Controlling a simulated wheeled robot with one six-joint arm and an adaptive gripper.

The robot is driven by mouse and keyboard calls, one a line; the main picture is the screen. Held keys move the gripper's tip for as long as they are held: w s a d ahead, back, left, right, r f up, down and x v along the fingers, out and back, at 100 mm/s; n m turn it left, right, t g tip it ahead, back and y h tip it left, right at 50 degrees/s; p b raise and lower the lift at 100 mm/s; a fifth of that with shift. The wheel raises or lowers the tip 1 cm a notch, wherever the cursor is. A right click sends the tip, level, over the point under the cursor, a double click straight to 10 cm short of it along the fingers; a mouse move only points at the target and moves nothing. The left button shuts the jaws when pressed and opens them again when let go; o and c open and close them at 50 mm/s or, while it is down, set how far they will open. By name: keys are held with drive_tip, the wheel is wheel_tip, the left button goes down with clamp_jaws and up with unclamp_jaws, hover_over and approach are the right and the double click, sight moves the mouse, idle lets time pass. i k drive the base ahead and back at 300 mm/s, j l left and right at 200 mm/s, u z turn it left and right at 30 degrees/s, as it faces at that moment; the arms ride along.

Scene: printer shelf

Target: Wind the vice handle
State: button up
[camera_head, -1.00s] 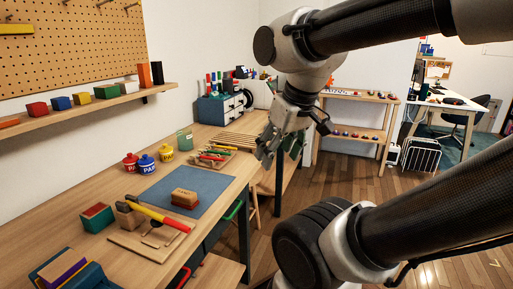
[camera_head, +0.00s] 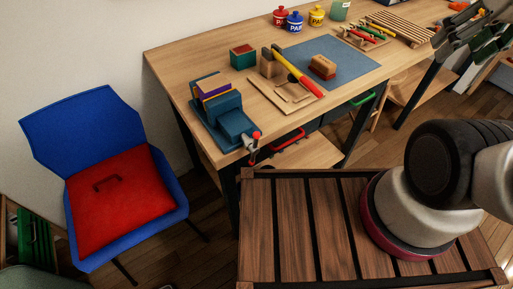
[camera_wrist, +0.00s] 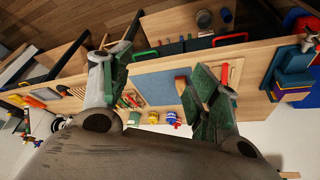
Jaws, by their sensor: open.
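The blue vice (camera_head: 232,119) sits at the near left corner of the wooden workbench in the head view, with a wood, purple and yellow block (camera_head: 212,88) at its jaws. Its handle (camera_head: 252,143), with red ends, sticks out past the bench's front edge. The vice also shows at the right of the wrist view (camera_wrist: 293,64). My gripper (camera_head: 472,38) is at the upper right of the head view, well away from the vice. In the wrist view my gripper (camera_wrist: 160,88) has its green-padded fingers wide apart, with nothing between them.
A hammer (camera_head: 296,73) lies on a wooden board beside the vice. A blue mat (camera_head: 333,55) carries a brown-and-red block (camera_head: 322,67). A blue chair (camera_head: 80,115) with a red cushion stands left of the bench. A dark slatted surface (camera_head: 295,225) lies in front, below the vice.

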sight(251, 144)
drive_tip(key=k, duration=0.75)
drive_tip(key=k+l, duration=0.15)
drive_tip(key=k, duration=0.6)
